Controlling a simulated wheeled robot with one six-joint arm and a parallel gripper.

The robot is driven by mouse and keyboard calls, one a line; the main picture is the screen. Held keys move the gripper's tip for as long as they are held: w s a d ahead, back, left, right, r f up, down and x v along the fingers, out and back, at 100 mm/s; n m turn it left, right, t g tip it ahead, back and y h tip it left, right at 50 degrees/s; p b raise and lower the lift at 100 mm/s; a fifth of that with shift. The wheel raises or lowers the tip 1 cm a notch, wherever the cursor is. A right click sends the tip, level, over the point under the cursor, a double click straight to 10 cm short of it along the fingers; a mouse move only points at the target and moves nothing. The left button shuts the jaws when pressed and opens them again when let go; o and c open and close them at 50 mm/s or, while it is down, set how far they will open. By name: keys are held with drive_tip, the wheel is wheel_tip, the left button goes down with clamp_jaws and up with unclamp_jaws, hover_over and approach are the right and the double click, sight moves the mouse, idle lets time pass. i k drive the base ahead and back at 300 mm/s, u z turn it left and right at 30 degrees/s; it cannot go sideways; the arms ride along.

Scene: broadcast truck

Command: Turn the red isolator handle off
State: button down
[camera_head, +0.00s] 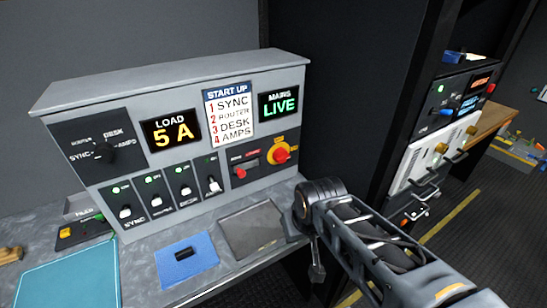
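The red isolator handle (281,153) sits on a yellow plate at the right of the grey control panel (170,75). It is below the MAINS display (278,104), which reads LIVE in green. My gripper (316,270) seems to hang below the dark joint of my arm, beyond the panel's right end and lower than the handle. It is apart from the handle. Its fingers are too small and dark to tell open from shut.
The LOAD display (171,131) reads 5 A. A START UP card (229,115) lists SYNC, ROUTER, DESK, AMPS. Several switches (185,191) with green lights line the panel. A smaller red switch (240,172) is left of the handle. A blue mat (186,260) lies in front.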

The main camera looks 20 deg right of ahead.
sight(280, 155)
drive_tip(key=u, duration=0.05)
drive_tip(key=k, duration=0.5)
drive_tip(key=u, duration=1.45)
drive_tip(key=i, duration=0.8)
drive_tip(key=z, duration=1.8)
